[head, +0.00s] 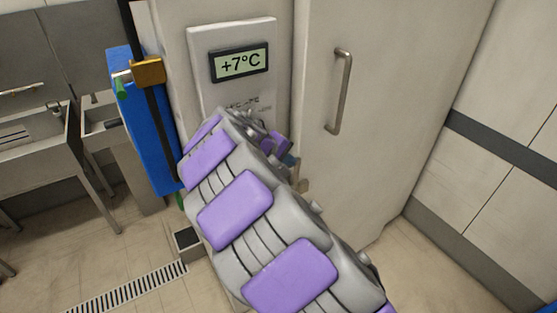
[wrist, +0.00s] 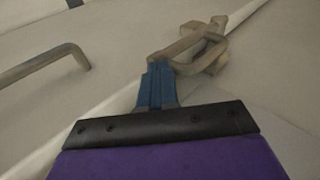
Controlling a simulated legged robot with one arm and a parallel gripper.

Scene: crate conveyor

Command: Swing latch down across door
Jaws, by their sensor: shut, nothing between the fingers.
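The latch (wrist: 188,43) is a tan-grey metal bar with a bracket, at the top centre of the wrist view, by the seam at the door's edge. A small part of the latch (head: 302,178) shows beside my arm in the head view; my arm hides the rest. The pale door (head: 390,110) fills the right half of the head view and looks closed. My gripper (wrist: 158,82) has its blue fingers together and empty. The fingertips are right at the near end of the latch; I cannot tell whether they touch it. The gripper (head: 290,160) is mostly hidden in the head view.
A metal door handle (head: 341,92) stands out from the door and also shows in the wrist view (wrist: 42,62). A +7°C display panel (head: 240,63) is on the wall left of the door. A blue box (head: 142,130) and sinks (head: 30,130) are farther left.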

